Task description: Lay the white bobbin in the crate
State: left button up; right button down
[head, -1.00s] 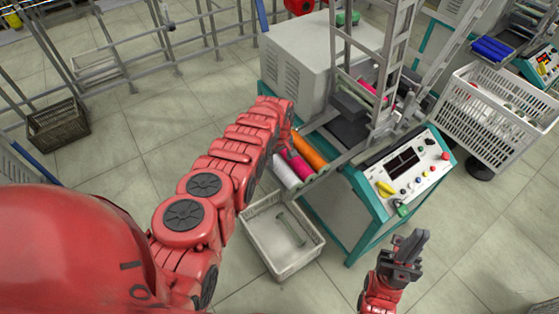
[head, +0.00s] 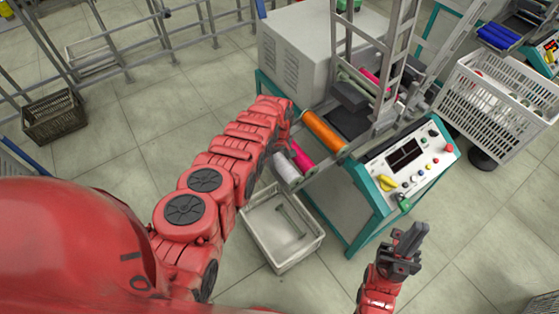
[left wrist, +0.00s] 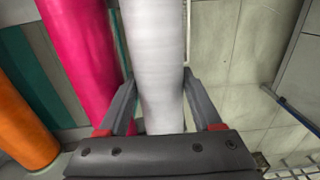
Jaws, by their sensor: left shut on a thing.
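The white bobbin (head: 287,171) lies at the lower left end of the row at the winding machine, beside a pink bobbin (head: 302,159). In the left wrist view the white bobbin (left wrist: 155,60) runs between the fingers of my left gripper (left wrist: 158,105), which is shut on it. My red left arm hides this gripper in the head view. A white open crate (head: 257,232) stands on the floor just below, with a thin grey-green rod inside. My right gripper (head: 410,240) is in front of the machine, away from the bobbins; its finger gap is unclear.
An orange bobbin (head: 324,132) lies above the pink one, with a gap between them. The machine's control panel (head: 410,160) is to the right. A white slatted basket (head: 490,110) stands farther right. A dark crate (head: 53,119) and railings are at left.

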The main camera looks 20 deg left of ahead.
pick_arm(q)
notch_tip(320, 180, up, 2)
jog(key=shift+a+r+p, duration=0.1)
jog(key=shift+a+p, duration=0.05)
jog(key=shift+p, duration=0.6)
notch_tip(320, 180, up, 2)
jog(key=p, duration=0.2)
jog(key=shift+r+p, duration=0.25)
jog(key=shift+p, duration=0.05)
notch_tip(320, 180, up, 7)
jog(key=p, duration=0.6)
jog(key=shift+p, duration=0.35)
jog(key=shift+w, duration=0.1)
notch_tip(320, 180, up, 9)
jog(key=m+b, duration=0.3)
jog(key=b, duration=0.1)
send_over(278, 156)
jog(key=w+d, duration=0.3)
jog(key=w, duration=0.1)
jog(key=shift+w+a+f, duration=0.1)
jog(key=shift+a+f, duration=0.05)
